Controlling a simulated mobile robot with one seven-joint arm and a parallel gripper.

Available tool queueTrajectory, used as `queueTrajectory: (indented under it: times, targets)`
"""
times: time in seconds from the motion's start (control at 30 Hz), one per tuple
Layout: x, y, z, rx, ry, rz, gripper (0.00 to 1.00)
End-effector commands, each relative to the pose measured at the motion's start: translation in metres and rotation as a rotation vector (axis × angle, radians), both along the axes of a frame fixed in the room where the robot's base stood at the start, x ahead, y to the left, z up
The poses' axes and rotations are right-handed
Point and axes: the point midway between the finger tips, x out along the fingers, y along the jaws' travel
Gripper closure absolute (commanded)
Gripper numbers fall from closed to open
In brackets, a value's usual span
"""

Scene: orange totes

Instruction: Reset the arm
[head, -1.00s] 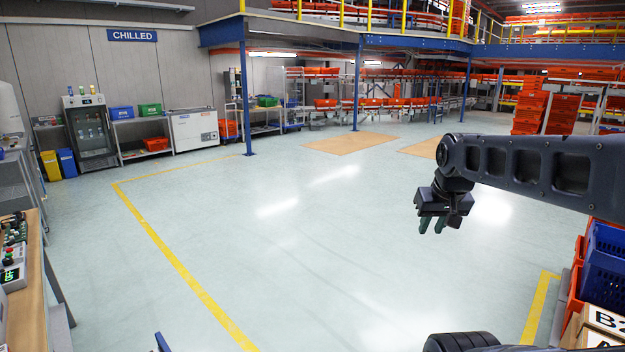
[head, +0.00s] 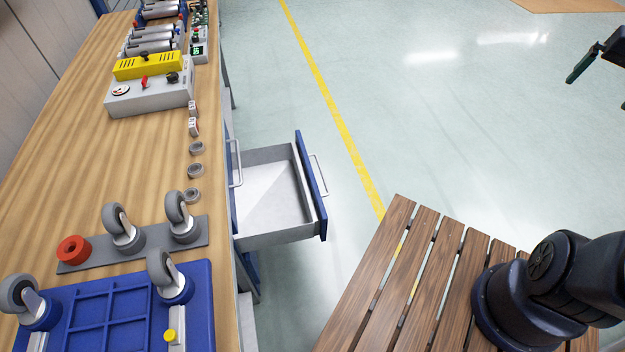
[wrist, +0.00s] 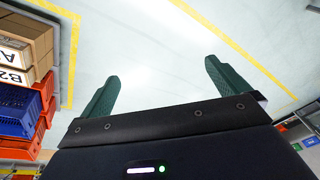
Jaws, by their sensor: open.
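My gripper (wrist: 160,85) is open and empty in the wrist view. Its two green fingers stand wide apart over bare pale floor. In the head view, only part of my gripper (head: 592,65) shows at the upper right edge, above open floor. The rest of it is cut off by the frame. My arm's base part stands on the wooden slats at the lower right of the head view.
A wooden workbench (head: 75,120) at left holds casters, rings and a grey control box (head: 150,92). Its drawer (head: 275,190) is pulled out, empty. In the wrist view, cartons (wrist: 30,40) and a blue crate (wrist: 18,112) stand left. The floor between is clear.

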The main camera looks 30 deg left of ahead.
Motion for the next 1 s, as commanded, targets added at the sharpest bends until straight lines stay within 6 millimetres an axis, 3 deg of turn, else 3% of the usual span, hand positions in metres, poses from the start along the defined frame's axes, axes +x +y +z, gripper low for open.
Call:
queueTrajectory:
  times: [0.53, 1.0]
  targets:
    - [0.105, 0.070, -0.047, 0.105, 0.252, -0.020, 0.00]
    - [0.180, 0.139, -0.121, 0.199, 0.481, -0.049, 0.00]
